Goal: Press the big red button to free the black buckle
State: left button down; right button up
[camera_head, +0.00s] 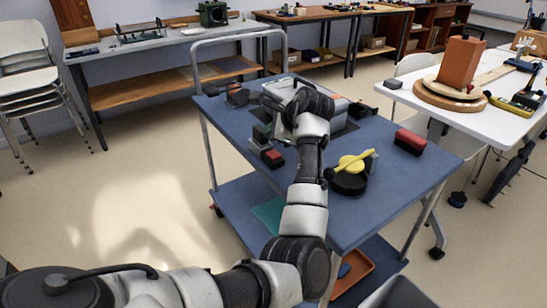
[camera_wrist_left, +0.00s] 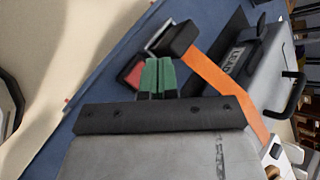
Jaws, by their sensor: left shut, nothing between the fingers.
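A red button with a dark surround (camera_wrist_left: 133,72) lies just left of the green fingertips in the left wrist view. A black-and-red block on the cart in the head view (camera_head: 273,157) looks like the same thing. My left gripper (camera_wrist_left: 158,78) is shut and empty, close to the button; contact cannot be told. In the head view the gripper (camera_head: 262,134) is partly hidden by my forearm. The black buckle (camera_wrist_left: 175,40) sits at the end of an orange strap (camera_wrist_left: 225,88), beyond the fingertips. My right gripper is not in view.
A grey lettered case (camera_wrist_left: 258,55) lies beside the strap. The blue cart (camera_head: 400,185) also carries a yellow-and-black round object (camera_head: 350,183) and a red-and-black block (camera_head: 410,141). A white table (camera_head: 510,123) stands close on the right. The cart's front right is clear.

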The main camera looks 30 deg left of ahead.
aim_at(273, 155)
pick_arm(q)
jog(key=shift+f, duration=1.5)
dwell(1.0)
jog(key=shift+p, duration=0.3)
jog(key=shift+f, duration=0.1)
jog(key=shift+f+p, duration=0.2)
jog(key=shift+p, duration=0.35)
jog(key=shift+f, duration=0.1)
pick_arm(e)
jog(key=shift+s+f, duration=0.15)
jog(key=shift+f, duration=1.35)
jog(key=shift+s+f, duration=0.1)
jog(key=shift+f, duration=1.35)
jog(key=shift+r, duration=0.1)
